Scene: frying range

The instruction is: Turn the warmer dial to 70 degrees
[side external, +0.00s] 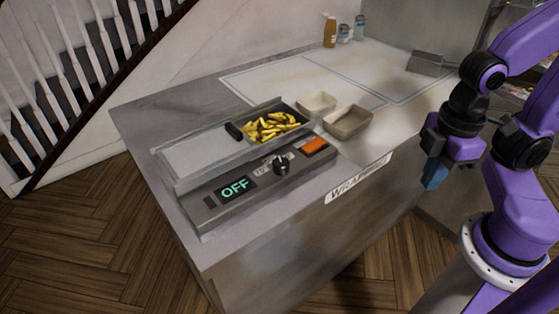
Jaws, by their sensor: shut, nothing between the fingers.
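The warmer (209,208) sits on the left part of the counter, with a sloped front panel. Its display (235,188) reads "OFF" in light green letters. The warmer dial (281,166) is a dark round knob to the right of the display, with an orange-red switch (313,146) farther right. The dial's pointer and markings are too small to read. My gripper (434,177) is at the right, beyond the counter's front edge. It points down, shut and empty, well apart from the dial.
A tray of fries (291,131) is set in the warmer's top. Two small open boxes (347,122) stand to the right of it. Bottles (330,32) stand at the back. The counter's front edge carries a label (357,180). The counter's middle right is clear.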

